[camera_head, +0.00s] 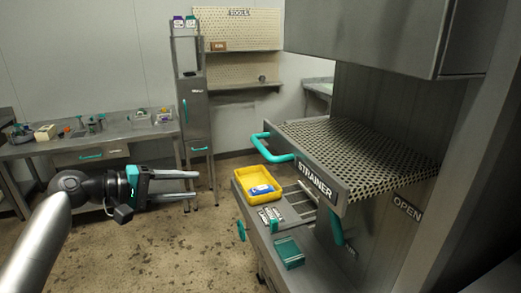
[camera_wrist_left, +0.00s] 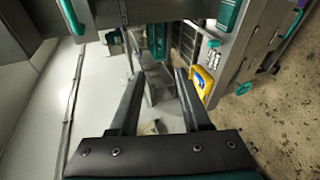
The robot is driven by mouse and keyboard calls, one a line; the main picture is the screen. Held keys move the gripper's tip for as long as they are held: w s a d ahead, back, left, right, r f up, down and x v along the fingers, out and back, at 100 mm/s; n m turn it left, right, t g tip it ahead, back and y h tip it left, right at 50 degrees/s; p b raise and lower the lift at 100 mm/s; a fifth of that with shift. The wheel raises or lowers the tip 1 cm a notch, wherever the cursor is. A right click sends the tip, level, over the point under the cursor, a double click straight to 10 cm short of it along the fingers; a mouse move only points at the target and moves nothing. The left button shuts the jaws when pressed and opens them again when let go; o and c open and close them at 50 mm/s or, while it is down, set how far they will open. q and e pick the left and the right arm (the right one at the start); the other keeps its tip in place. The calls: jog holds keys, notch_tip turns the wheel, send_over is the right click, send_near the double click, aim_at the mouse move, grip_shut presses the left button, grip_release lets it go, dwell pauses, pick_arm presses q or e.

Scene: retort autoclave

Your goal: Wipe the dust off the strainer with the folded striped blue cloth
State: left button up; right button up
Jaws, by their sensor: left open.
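The strainer (camera_head: 360,150) is a perforated metal tray pulled out on the right in the head view, with a label and a teal handle on its front. I cannot make out dust on it. The blue cloth (camera_head: 261,190) lies in a yellow bin (camera_head: 243,191) below and left of the strainer; its stripes are too small to tell clearly. My left gripper (camera_head: 196,184) is open and empty, left of the bin and apart from it. In the left wrist view, the cloth (camera_wrist_left: 197,81) and bin (camera_wrist_left: 209,87) show just right of the fingers. My right gripper is out of view.
A teal box (camera_head: 289,252) stands on the lower ledge in front of the bin. A teal handle (camera_head: 273,150) juts out left of the strainer. A workbench (camera_head: 110,137) with small items stands at the back left. The floor between is clear.

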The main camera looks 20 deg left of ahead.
aim_at(258, 148)
pick_arm(q)
jog(key=s+d+r+m+g+h+p, duration=0.1)
jog(key=s+d+r+m+g+h, duration=0.25)
jog(key=r, duration=0.95)
jog(key=shift+n+t, duration=0.35)
jog(key=shift+t, duration=0.6)
jog(key=x, duration=0.5)
jog(key=s+p+x, duration=0.1)
jog(key=x, duration=0.4)
jog(key=d+p+x, duration=0.1)
jog(key=x, duration=0.3)
jog(key=shift+d+f, duration=0.3)
jog(key=shift+f, duration=0.05)
jog(key=shift+s, duration=0.1)
grip_shut()
